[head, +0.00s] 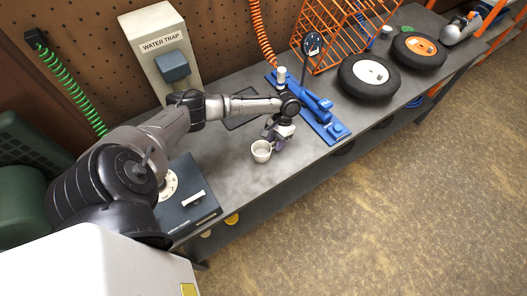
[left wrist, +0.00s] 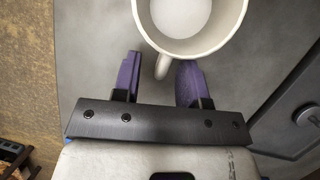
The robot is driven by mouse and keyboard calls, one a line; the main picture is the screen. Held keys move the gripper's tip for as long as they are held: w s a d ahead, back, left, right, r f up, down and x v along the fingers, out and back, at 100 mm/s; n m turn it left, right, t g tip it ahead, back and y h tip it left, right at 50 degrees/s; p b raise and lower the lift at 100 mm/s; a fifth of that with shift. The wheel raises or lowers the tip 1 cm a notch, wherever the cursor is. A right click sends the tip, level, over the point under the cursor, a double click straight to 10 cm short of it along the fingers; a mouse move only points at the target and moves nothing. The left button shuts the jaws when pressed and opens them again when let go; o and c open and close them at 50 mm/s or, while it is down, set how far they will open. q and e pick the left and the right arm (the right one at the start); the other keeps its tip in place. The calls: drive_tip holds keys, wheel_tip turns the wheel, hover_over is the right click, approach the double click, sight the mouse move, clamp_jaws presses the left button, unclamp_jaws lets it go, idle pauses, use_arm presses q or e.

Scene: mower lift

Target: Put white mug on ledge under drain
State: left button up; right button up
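The white mug (head: 261,153) stands upright on the grey workbench, and its empty inside shows. In the left wrist view the mug (left wrist: 191,45) is at the top, with its handle pointing at my gripper. My left gripper (head: 274,141) is just right of the mug in the head view. I cannot make out a drain or ledge for certain. My right gripper is not in view.
A blue jack (head: 316,112) lies right of my gripper. Wheels (head: 369,78) and an orange wire rack (head: 333,34) are farther right. A dark box with a dial (head: 184,196) sits at the bench's near left. Bare benchtop (head: 228,158) lies left of the mug.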

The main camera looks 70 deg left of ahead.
use_arm(q)
clamp_jaws()
idle(0.4)
drive_tip(key=shift+r, duration=0.15)
drive_tip(key=shift+r, duration=0.3)
drive_tip(key=r, duration=0.2)
drive_tip(key=r+p, duration=0.1)
drive_tip(key=r, duration=0.1)
drive_tip(key=shift+w+d, duration=0.15)
drive_tip(key=shift+d, duration=0.2)
drive_tip(key=w+d+r+p, duration=0.1)
drive_tip(key=w+d+r, duration=0.2)
drive_tip(key=d+r, duration=0.3)
drive_tip(key=shift+w+d, duration=0.2)
drive_tip(key=shift+d, duration=2)
